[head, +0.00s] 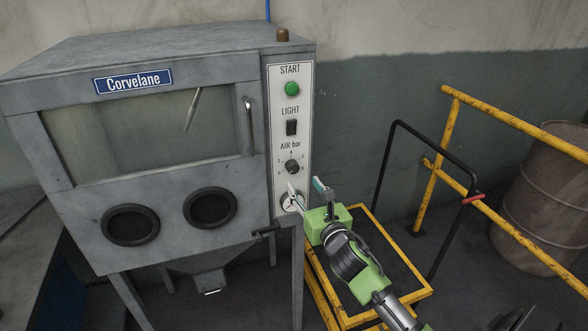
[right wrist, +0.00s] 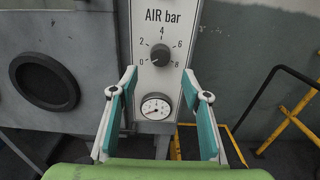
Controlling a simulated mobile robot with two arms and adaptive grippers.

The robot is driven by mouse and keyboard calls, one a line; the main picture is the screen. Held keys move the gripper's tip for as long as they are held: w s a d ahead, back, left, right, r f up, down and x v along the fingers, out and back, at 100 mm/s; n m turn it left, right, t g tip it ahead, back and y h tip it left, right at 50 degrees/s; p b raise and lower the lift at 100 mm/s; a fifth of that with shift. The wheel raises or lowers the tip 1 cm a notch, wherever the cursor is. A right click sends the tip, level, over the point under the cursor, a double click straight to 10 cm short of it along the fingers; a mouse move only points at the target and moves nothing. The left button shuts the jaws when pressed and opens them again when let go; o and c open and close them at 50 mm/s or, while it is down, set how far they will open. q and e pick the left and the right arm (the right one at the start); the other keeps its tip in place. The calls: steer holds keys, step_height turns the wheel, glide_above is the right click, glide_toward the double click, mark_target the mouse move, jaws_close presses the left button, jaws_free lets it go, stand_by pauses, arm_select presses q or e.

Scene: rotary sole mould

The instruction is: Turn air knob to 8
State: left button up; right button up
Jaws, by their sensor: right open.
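The black air knob (head: 292,166) sits on the white control panel (head: 304,110) under the label "AIR bar". In the right wrist view the knob (right wrist: 160,55) has a dial from 0 to 8 around it, and its pale mark seems to face the 0 at lower left. A round gauge (right wrist: 155,106) is below it; in the head view my fingers partly cover this gauge. My right gripper (head: 306,186) is open and empty, in front of the panel below the knob. In the right wrist view its fingers (right wrist: 159,75) stand apart, either side of the gauge. My left gripper is not in view.
Above the knob are a light switch (head: 291,127) and a green start button (head: 292,89). A grey Corvelane cabinet (head: 165,235) with two round ports fills the left. Yellow railings (head: 436,160), a dark bar frame and a rusty barrel (head: 548,185) stand at right.

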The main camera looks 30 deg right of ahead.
mark_target(294, 170)
steer(key=p+x, duration=0.1)
steer(key=x, duration=0.6)
steer(key=shift+w, duration=0.1)
steer(key=shift+w+d+p, duration=0.15)
steer(key=shift+w+p, duration=0.15)
steer(key=shift+w, duration=0.35)
steer(key=c, duration=1.1)
